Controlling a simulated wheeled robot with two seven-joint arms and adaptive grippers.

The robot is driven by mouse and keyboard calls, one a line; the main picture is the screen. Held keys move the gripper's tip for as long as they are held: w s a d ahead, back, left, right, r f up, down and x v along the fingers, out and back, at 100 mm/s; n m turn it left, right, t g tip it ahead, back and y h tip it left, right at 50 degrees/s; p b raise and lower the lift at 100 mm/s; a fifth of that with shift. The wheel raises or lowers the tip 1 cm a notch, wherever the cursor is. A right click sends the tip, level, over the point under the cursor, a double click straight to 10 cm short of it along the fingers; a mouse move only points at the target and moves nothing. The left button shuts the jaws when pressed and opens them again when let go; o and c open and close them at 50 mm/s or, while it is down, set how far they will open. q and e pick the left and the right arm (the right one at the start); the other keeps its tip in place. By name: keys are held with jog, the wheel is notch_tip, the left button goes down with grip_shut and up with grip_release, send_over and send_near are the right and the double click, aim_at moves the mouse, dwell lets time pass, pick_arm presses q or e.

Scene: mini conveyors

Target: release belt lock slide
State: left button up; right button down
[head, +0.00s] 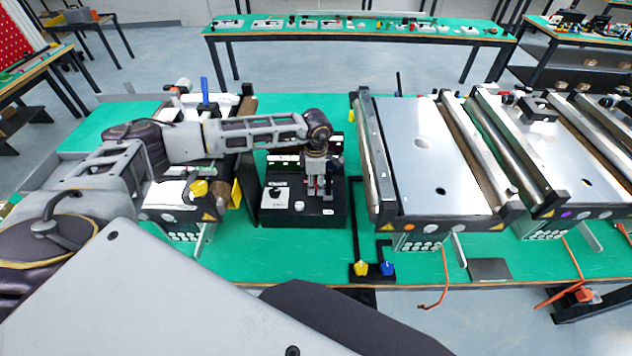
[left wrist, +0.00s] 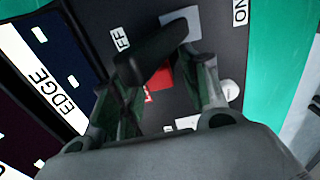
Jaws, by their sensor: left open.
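A black control box (head: 325,217) stands on the green table between the conveyors, with a white label and a round white knob on it. In the left wrist view the box top (left wrist: 100,18) carries partly hidden lettering, "FF" and "NO". A dark bar-shaped handle (left wrist: 158,50), which looks like the slide, crosses there with a red part (left wrist: 160,77) below it. My left gripper (head: 318,190) points down over the box. Its open fingers (left wrist: 165,85) are on either side of the red part; whether they touch the handle I cannot tell. My right gripper is not in view.
A conveyor with a pale belt (head: 415,150) stands right of the box, with another (head: 570,160) beyond it. A smaller unit (head: 180,205) is at the left, under my arm. Yellow (head: 361,268) and blue (head: 387,268) knobs sit near the front edge. Green tabletop is bare in front of the box.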

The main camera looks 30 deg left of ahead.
aim_at(305, 188)
pick_arm(q)
grip_shut()
jog(key=shift+s+a, duration=0.4)
jog(key=shift+a, duration=0.45)
jog(key=shift+s+a, duration=0.35)
jog(key=shift+a, duration=0.5)
grip_release()
jog(key=shift+s+a, duration=0.1)
jog(key=shift+a, duration=0.05)
jog(key=shift+r, duration=0.1)
notch_tip(305, 188, up, 12)
